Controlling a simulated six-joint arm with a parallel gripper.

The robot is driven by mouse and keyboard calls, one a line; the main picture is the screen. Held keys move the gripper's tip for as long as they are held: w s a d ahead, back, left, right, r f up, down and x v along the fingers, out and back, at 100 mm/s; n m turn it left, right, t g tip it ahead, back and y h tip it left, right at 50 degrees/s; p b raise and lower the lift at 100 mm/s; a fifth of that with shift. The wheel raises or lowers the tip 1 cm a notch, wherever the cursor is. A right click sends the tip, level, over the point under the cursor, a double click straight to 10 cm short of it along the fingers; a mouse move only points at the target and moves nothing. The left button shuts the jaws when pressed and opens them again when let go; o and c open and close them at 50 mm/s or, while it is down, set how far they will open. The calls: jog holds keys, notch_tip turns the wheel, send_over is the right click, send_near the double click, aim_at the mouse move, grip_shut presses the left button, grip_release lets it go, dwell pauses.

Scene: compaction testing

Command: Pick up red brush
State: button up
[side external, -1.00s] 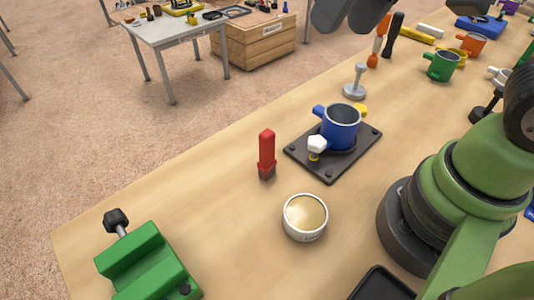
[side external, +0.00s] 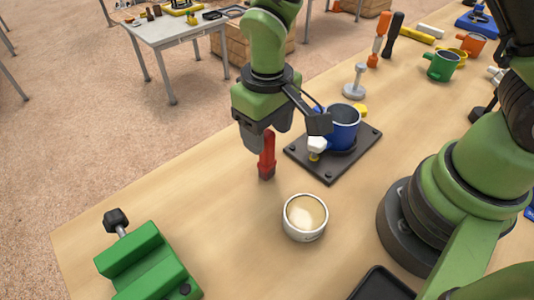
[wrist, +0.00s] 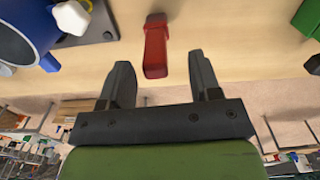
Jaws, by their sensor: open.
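The red brush (side external: 267,157) stands upright on the wooden table, between the dark plate and the table's far edge. In the wrist view the brush (wrist: 156,48) shows just beyond my fingertips, roughly midway between them. My gripper (wrist: 158,72) is open and empty there. In the side view my gripper (side external: 262,138) hangs right at the brush's upper part, with fingers partly hidden. I cannot tell from the side whether a finger touches it.
A blue mug (side external: 341,128) and a white-knobbed piece (side external: 316,146) stand on the dark plate (side external: 327,174), close to the brush. A round cream container (side external: 305,218) is in front. A green vise (side external: 150,266) is at lower left. The table left of the brush is clear.

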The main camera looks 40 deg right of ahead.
aim_at(268, 149)
jog(key=f, duration=0.5)
jog(key=shift+w+d, duration=0.25)
jog(key=c, duration=1)
